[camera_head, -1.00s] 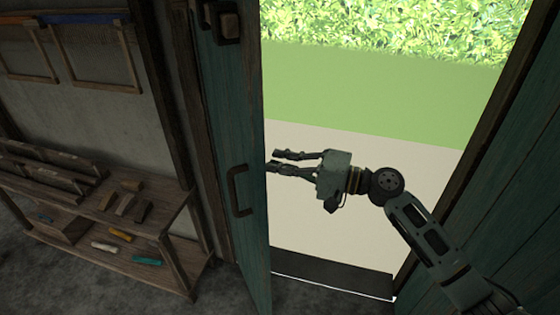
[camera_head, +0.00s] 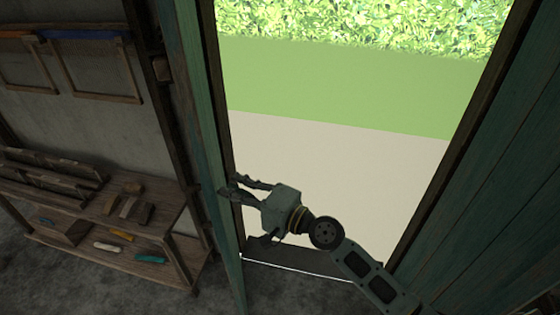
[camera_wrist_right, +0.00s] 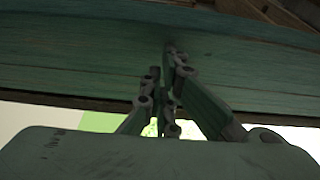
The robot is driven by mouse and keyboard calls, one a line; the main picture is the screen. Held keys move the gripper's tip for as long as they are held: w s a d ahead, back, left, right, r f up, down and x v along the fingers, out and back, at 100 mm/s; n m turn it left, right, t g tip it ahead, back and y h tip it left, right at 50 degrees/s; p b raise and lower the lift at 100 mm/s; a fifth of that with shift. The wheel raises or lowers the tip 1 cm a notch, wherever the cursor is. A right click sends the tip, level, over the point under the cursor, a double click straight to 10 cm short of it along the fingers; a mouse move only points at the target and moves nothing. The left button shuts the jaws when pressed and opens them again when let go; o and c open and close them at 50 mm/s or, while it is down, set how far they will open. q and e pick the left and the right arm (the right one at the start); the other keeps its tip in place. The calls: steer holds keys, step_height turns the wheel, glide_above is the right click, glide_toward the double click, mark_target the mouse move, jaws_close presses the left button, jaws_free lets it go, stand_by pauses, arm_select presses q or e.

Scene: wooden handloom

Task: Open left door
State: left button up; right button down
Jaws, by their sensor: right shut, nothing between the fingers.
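The left door (camera_head: 204,150) is a teal plank door, standing open and seen nearly edge-on at the left of the doorway in the head view. Its handle does not show now. My right gripper (camera_head: 226,188) is shut and empty, with its fingertips at the door's doorway side. In the right wrist view, the fingers (camera_wrist_right: 168,85) are close together and point at the teal door planks (camera_wrist_right: 80,60), which fill the upper part. They look to be at or against the planks; contact is hard to tell. My left gripper is not in view.
A wooden shelf (camera_head: 60,205) with small tools and blocks stands left of the door. A teal plank panel (camera_head: 490,200) borders the doorway on the right. A dark sill (camera_head: 285,262) crosses the floor. Outside, pale paving (camera_head: 340,160) and grass (camera_head: 330,85) are clear.

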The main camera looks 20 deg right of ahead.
steer(key=w+a+p, duration=0.2)
steer(key=w+a, duration=0.1)
steer(key=a, duration=1.6)
steer(key=shift+a, duration=0.2)
steer(key=shift+d+f, duration=0.1)
